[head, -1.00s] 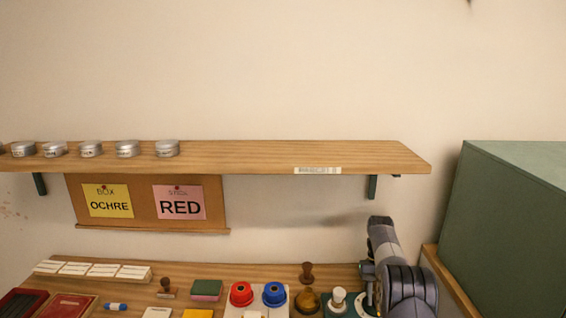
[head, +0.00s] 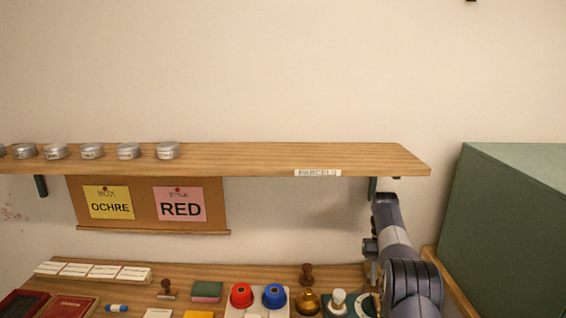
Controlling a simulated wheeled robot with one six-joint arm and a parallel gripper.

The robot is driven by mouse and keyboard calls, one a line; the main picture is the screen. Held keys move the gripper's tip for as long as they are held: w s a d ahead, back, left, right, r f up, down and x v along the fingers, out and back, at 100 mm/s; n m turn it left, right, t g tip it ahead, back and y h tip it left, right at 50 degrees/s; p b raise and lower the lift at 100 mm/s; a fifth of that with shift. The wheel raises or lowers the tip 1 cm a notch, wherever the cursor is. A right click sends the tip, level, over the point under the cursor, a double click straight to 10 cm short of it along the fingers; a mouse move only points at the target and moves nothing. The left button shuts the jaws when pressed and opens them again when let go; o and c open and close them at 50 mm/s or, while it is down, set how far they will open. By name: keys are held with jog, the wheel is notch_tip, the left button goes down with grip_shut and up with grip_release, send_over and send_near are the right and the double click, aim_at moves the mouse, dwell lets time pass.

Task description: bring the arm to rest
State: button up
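My arm stands at the right of the head view, in front of the table's right end and left of the green cabinet. My gripper (head: 371,248) seems to be the small dark part at the left side of the arm, just above the table. Its fingers are too small and partly hidden by the arm, so I cannot tell whether it is open or shut. I see nothing clearly held in it.
A wooden shelf (head: 270,158) with several tins (head: 128,151) runs above the table (head: 230,272). A green cabinet (head: 510,230) stands at the right. Red (head: 241,295) and blue (head: 274,295) round pieces, an amber jar (head: 307,302) and stamps (head: 306,274) crowd the table near the arm.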

notch_tip(320, 180, down, 9)
jog(key=shift+p, duration=0.35)
jog(key=shift+w+r+n+b, duration=0.1)
jog(key=shift+n+b, duration=0.2)
jog(key=shift+n, duration=0.2)
jog(key=n+h+b, duration=0.1)
jog(key=n, duration=0.2)
jog(key=shift+h+b, duration=0.3)
jog(key=shift+h, duration=0.1)
jog(key=shift+n+h+b, duration=0.5)
jog(key=shift+n+b, duration=0.1)
jog(key=shift+n, duration=1)
jog(key=shift+r+t, duration=0.1)
jog(key=shift+t, duration=0.3)
